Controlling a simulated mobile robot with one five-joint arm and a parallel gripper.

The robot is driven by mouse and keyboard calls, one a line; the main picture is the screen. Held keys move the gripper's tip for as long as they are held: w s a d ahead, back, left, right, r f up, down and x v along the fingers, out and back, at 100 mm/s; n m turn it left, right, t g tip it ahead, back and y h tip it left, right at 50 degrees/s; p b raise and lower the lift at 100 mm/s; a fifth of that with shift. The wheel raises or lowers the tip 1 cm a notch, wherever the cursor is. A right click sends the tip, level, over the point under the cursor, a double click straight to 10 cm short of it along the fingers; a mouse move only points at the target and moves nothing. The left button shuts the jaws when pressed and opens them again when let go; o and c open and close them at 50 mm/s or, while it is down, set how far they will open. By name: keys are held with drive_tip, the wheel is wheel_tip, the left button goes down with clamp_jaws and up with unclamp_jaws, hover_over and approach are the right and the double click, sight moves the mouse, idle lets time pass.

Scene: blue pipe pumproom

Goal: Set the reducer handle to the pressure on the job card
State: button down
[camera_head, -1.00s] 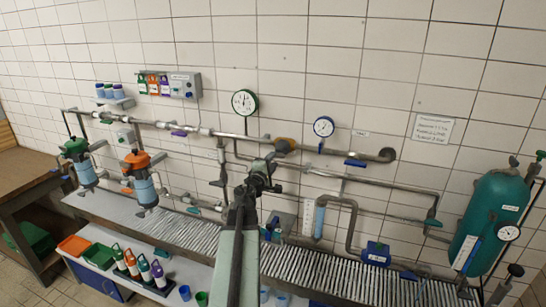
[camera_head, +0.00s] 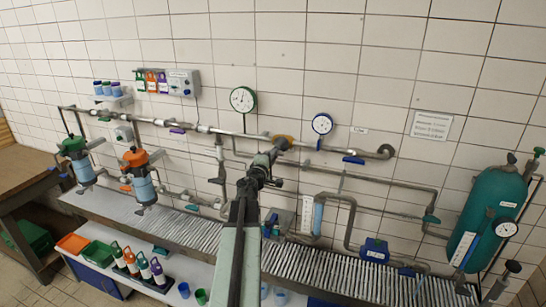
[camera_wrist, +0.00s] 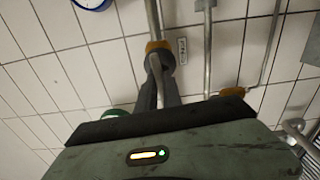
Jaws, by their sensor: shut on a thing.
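The job card (camera_head: 431,125) is a white sheet on the tiled wall at right; its writing is too small to read. A brass-coloured fitting (camera_head: 283,141) sits on the upper pipe, just beyond my gripper (camera_head: 272,162). In the wrist view this fitting (camera_wrist: 158,47) has a pale metal handle (camera_wrist: 158,72) coming from it towards me. My gripper (camera_wrist: 160,88) is shut on the handle, with its dark fingers on both sides. A green-rimmed gauge (camera_head: 243,99) and a blue-rimmed gauge (camera_head: 322,124) are above the pipe; their readings are unclear.
Pipes run along the wall above a ribbed grating (camera_head: 340,272). A green tank (camera_head: 492,215) stands at right. Two filter vessels, one green-topped (camera_head: 74,147) and one orange-topped (camera_head: 136,159), are at left. Several bottles and trays stand on the lower shelf.

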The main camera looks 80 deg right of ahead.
drive_tip(key=shift+m, duration=2.9)
drive_tip(key=shift+s, duration=0.1)
drive_tip(key=c, duration=1.5)
unclamp_jaws()
drive_tip(key=w+a, duration=0.1)
drive_tip(key=a, duration=0.6)
drive_tip(key=shift+w+a, duration=0.25)
drive_tip(key=shift+a, duration=0.1)
